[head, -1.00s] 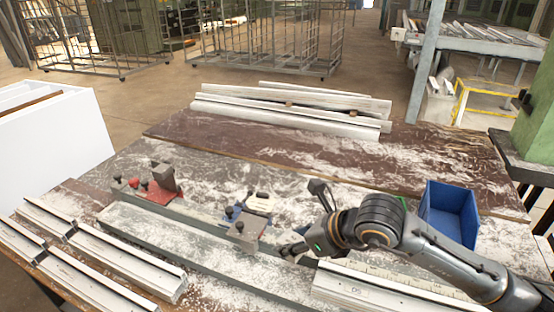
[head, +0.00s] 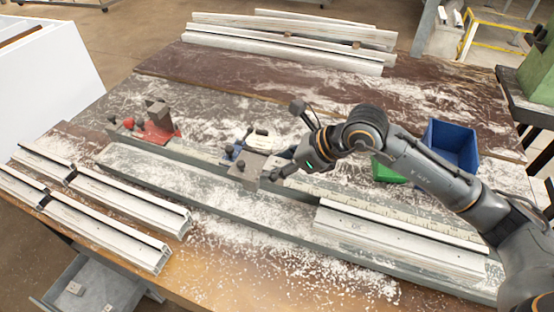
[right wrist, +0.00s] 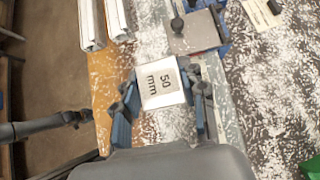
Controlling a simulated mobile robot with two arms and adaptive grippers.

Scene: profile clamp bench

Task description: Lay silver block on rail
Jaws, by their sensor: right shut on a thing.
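The silver block (right wrist: 160,86) is a small pale block with a "50 mm" label, seen in the right wrist view. My right gripper (right wrist: 160,98) is shut on it, with a blue-grey finger at each side. In the head view my right gripper (head: 277,173) is close to the right side of the blue clamp (head: 238,150) with its grey metal block. The block is hard to make out there. The grey rail (head: 205,180) runs along the bench below. I cannot tell whether the block touches it. My left gripper is not in view.
A red clamp (head: 158,128) stands farther left. White profiles lie at the front left (head: 110,205), on the right (head: 400,238) and at the back (head: 290,42). A blue bin (head: 450,148) and a green bin (head: 388,172) are behind my right arm.

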